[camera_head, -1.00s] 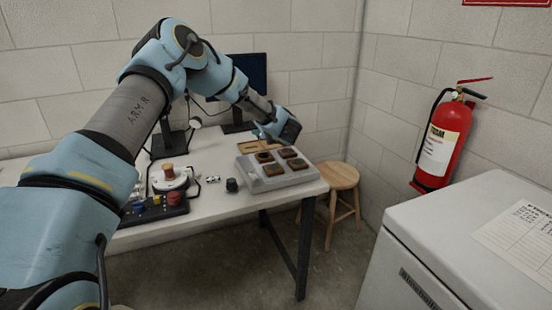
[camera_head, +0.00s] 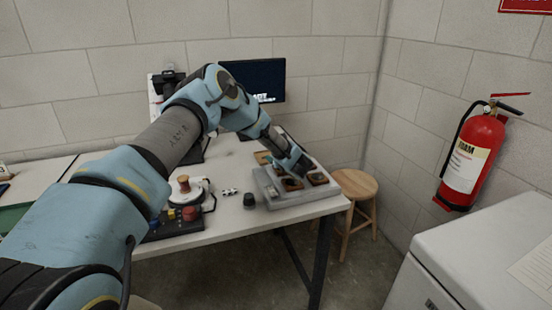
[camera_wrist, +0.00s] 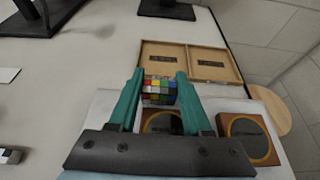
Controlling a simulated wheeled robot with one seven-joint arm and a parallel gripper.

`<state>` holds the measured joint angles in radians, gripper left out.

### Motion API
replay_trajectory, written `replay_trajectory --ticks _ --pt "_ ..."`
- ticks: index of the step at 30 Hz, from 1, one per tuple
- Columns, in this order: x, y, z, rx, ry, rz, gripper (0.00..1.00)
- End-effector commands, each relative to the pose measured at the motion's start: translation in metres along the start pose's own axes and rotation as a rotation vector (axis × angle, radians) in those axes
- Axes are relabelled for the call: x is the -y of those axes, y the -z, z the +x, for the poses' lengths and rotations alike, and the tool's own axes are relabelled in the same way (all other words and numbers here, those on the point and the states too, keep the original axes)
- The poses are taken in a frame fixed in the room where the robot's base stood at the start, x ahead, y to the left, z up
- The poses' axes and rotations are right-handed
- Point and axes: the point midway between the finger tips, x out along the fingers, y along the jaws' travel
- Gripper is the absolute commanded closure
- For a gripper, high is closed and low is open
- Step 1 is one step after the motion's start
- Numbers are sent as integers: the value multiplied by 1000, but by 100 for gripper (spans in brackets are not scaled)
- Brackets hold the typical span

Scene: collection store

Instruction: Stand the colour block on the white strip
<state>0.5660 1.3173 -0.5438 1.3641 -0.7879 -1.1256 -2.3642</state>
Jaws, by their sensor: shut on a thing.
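My gripper (camera_wrist: 160,74) is shut on the colour block (camera_wrist: 159,90), a small cube of many coloured squares between its two teal fingers in the wrist view. The block shows above a grey tray (camera_wrist: 104,104) and in front of an open wooden box (camera_wrist: 190,64); I cannot tell whether it touches anything below. In the head view my gripper (camera_head: 298,168) is over the right part of the tray, and the block is hidden. A white piece (camera_wrist: 8,75) lies at the left edge of the wrist view; I cannot tell whether it is the white strip.
The tray (camera_head: 285,202) holds wooden pieces with dark round insets (camera_wrist: 247,138). A dark knob (camera_head: 249,201), a small black-and-white thing (camera_head: 230,192) and a device with a wooden spool (camera_head: 184,190) stand left of it. A monitor (camera_head: 255,80) is behind; a stool (camera_head: 355,184) stands right.

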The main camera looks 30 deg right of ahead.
Motion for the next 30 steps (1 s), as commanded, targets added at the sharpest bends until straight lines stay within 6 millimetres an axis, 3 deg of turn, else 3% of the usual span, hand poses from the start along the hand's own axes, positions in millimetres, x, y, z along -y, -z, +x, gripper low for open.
replay_trajectory --ticks 4,15,16,24,30 --pt "0 10 4 1 1 1 100" --pt "0 14 6 1 0 0 100" --pt "0 14 6 1 0 0 50" --pt "0 13 5 1 0 0 21" --pt "0 13 5 1 0 0 21"
